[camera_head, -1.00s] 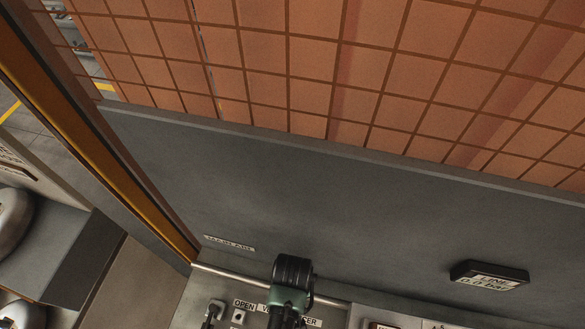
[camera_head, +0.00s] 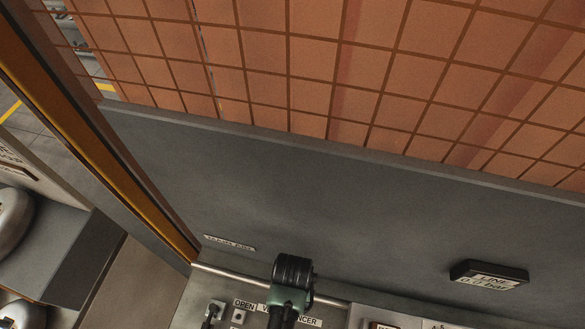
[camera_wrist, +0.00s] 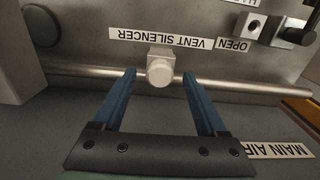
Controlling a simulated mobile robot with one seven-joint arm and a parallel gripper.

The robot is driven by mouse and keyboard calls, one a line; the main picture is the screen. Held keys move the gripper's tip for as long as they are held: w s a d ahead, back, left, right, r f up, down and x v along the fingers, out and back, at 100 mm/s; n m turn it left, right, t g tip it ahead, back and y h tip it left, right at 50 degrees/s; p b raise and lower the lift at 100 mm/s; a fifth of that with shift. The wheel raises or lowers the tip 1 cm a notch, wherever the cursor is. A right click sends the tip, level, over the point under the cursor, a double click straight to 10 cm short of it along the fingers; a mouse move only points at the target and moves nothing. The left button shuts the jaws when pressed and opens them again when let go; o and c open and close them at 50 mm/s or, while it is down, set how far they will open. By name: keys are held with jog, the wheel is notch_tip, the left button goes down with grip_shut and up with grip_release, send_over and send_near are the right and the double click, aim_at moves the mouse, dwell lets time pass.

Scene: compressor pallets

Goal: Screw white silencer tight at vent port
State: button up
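The white silencer (camera_wrist: 160,66) shows in the wrist view as a pale, blunt knob in front of a metal pipe, under the upside-down VENT SILENCER label (camera_wrist: 160,40). My gripper (camera_wrist: 159,73) is open. Its two blue fingers reach to either side of the silencer, with a visible gap on each side. The vent port and any thread behind the silencer are hidden by it. In the head view my dark wrist (camera_head: 292,270) comes down in front of the same label, and the silencer and fingertips cannot be made out.
A valve handle (camera_wrist: 299,34) is beside the OPEN label (camera_wrist: 240,45). The thin pipe (camera_wrist: 85,71) runs across the panel. An orange mesh (camera_head: 300,70) stands beyond, and an orange-edged post (camera_head: 150,210) is at left.

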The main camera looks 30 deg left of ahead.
notch_tip(320, 180, up, 13)
jog(key=shift+b, duration=0.35)
dwell(0.4)
